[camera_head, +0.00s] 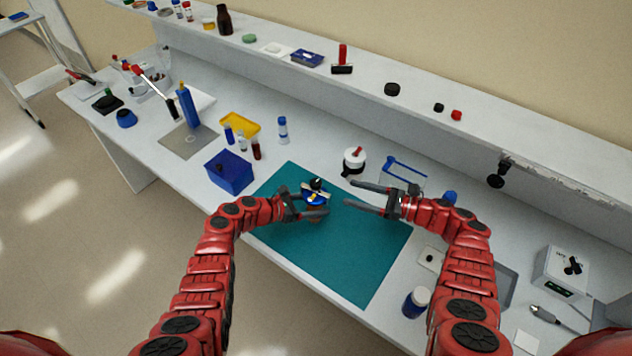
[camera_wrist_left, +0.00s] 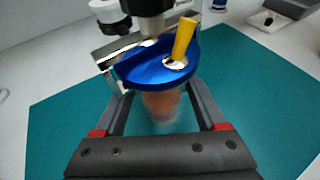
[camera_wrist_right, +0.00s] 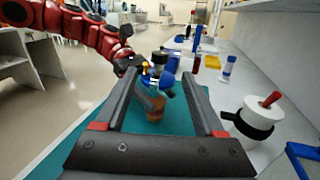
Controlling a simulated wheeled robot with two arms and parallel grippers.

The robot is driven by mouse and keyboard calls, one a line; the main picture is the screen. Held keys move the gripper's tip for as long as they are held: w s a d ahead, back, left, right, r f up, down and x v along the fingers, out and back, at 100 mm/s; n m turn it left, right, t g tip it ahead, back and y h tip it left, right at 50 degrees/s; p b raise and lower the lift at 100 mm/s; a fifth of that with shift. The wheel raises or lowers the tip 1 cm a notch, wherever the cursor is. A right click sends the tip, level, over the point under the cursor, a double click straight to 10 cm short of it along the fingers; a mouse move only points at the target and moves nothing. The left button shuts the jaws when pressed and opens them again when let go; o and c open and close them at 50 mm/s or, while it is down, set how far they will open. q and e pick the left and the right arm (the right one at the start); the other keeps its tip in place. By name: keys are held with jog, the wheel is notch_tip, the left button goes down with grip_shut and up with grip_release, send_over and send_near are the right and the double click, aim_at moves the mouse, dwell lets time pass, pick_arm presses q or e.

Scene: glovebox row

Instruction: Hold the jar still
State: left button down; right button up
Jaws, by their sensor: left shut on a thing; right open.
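The jar (camera_wrist_left: 162,104) is amber-brown with a wide blue lid (camera_wrist_left: 158,68), and it stands on the teal mat (camera_head: 360,255). On the lid are a yellow piece, a silvery disc and a dark part with a metal bracket. My left gripper (camera_head: 316,203) is shut on the jar, one finger on each side below the lid. In the right wrist view the jar (camera_wrist_right: 155,108) shows beyond the fingertips. My right gripper (camera_head: 350,196) is open and empty, a short way right of the jar. The head view mostly hides the jar's body.
A blue bin (camera_head: 230,172) stands left of the mat. A white pot with a red-handled lid (camera_head: 354,160) and a blue-framed rack (camera_head: 404,168) stand behind it. A dark blue bottle (camera_head: 416,302) stands at the right front. The mat's front part is clear.

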aim_at(316, 182)
jog(key=x, duration=1.1)
jog(key=shift+w, duration=0.1)
jog(key=shift+a, duration=0.35)
grip_shut()
